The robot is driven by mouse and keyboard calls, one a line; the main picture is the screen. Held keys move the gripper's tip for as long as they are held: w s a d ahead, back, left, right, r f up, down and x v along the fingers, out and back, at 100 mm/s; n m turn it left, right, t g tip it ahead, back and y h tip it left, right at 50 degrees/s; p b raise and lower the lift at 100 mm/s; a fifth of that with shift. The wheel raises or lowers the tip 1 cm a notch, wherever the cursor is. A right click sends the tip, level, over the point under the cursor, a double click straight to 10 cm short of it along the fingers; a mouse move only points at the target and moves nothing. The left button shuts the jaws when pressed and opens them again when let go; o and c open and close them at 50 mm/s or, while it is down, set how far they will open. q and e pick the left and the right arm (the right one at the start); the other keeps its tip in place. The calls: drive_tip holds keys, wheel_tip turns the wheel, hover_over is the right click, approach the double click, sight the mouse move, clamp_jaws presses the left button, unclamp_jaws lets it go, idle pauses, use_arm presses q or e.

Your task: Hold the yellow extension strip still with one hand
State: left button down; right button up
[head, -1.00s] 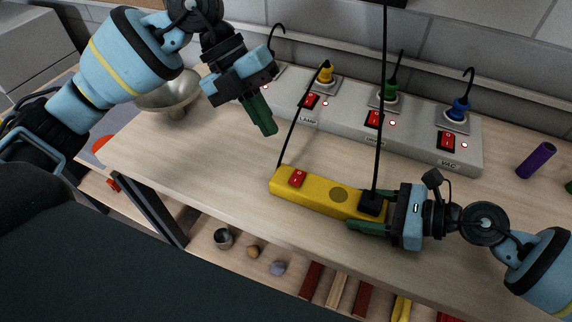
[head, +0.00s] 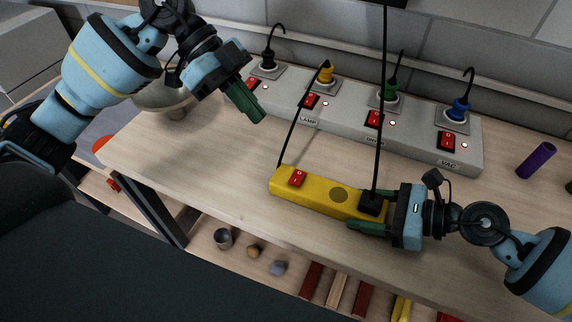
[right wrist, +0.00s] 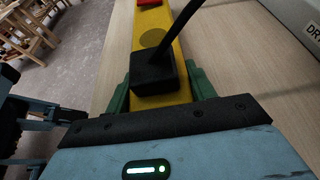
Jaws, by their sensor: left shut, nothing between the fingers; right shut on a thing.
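The yellow extension strip (head: 318,194) lies on the bench near its front edge, with a red switch (head: 297,178) at its left end. A black plug (head: 371,203) with a black cord sits on its right end. My right gripper (head: 371,217) is shut on the right end of the strip. In the right wrist view, its green fingers (right wrist: 158,95) lie along both sides of the yellow strip (right wrist: 150,60), with the black plug (right wrist: 153,74) between them. My left gripper (head: 250,106) is shut and empty, above the bench, up and left of the strip.
A grey outlet box (head: 340,123) with red switches and several coloured plugs stands along the back.

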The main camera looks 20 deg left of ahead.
idle(0.3)
use_arm(q)
hover_over(298, 182)
drive_tip(key=a, duration=0.2)
drive_tip(key=f, duration=0.7)
drive_tip(key=shift+w+a, duration=0.15)
drive_tip(key=shift+w, duration=0.15)
drive_tip(key=f, duration=0.3)
drive_tip(key=shift+s+a+f, duration=0.1)
drive_tip(key=shift+s, duration=0.1)
drive_tip(key=shift+f, duration=0.4)
drive_tip(key=shift+s+f+t, duration=0.1)
drive_tip(key=shift+f+t, duration=0.15)
drive_tip(key=shift+t, duration=0.05)
